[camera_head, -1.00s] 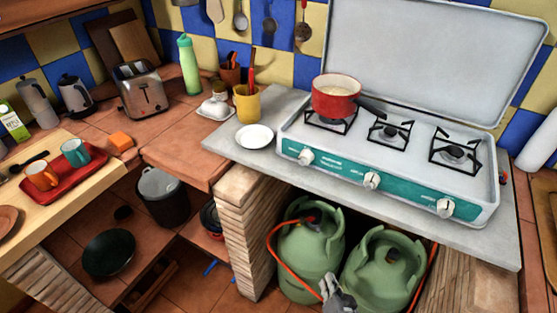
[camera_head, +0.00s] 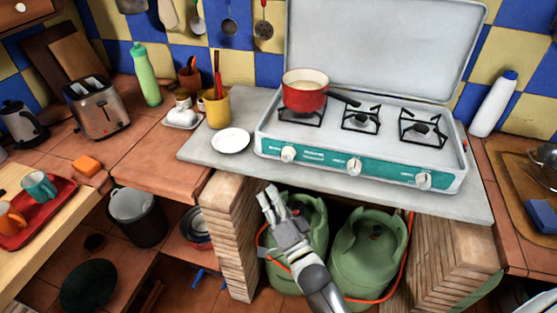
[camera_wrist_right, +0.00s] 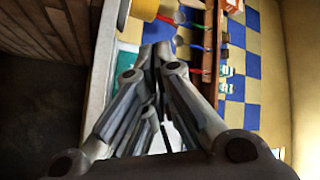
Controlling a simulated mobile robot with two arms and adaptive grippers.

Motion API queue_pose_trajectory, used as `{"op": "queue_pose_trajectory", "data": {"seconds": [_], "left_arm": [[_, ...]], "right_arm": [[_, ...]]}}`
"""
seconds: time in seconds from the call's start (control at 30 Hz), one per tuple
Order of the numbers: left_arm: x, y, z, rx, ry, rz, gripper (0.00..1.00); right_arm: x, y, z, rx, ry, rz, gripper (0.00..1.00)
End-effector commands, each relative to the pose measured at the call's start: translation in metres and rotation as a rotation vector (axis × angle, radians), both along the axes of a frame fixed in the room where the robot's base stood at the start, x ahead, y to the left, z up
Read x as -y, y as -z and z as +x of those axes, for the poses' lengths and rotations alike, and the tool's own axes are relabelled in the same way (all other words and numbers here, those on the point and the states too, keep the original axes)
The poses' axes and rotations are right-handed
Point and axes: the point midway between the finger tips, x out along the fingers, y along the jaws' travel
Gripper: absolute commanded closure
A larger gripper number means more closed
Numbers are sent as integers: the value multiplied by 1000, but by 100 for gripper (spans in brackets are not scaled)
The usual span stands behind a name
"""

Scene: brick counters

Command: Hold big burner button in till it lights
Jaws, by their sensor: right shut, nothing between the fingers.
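The light grey camping stove (camera_head: 385,165) stands on the counter with its lid up. Its teal front panel carries three white knobs: left (camera_head: 289,154), middle (camera_head: 354,166) and right (camera_head: 424,180). I cannot tell which one belongs to the big burner, and no flame shows. A red pot (camera_head: 304,100) sits on the left burner. My right gripper (camera_head: 267,194) is below and left of the left knob, in front of the counter edge, apart from the knob. It is shut and empty; its closed fingers fill the right wrist view (camera_wrist_right: 155,52). My left gripper is out of view.
The grey counter slab (camera_head: 222,165) overhangs two green gas bottles (camera_head: 368,255) with an orange hose. A white saucer (camera_head: 230,140) and a yellow cup (camera_head: 216,108) stand left of the stove. A brick pillar (camera_head: 230,230) supports the slab. A white bottle (camera_head: 494,103) stands at right.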

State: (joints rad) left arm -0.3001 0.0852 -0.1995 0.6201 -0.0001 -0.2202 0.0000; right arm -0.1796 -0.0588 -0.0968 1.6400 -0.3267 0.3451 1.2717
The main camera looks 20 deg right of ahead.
Motion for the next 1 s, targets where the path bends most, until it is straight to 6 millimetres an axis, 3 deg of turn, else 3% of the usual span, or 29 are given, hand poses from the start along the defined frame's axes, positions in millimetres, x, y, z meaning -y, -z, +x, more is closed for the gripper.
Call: {"op": "queue_pose_trajectory", "data": {"seconds": [0.37, 1.0], "left_arm": [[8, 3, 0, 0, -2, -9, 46], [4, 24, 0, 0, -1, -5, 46]], "right_arm": [[3, 1, 6, 0, 0, -2, 100], [46, 1, 68, -1, 0, -3, 100]]}}
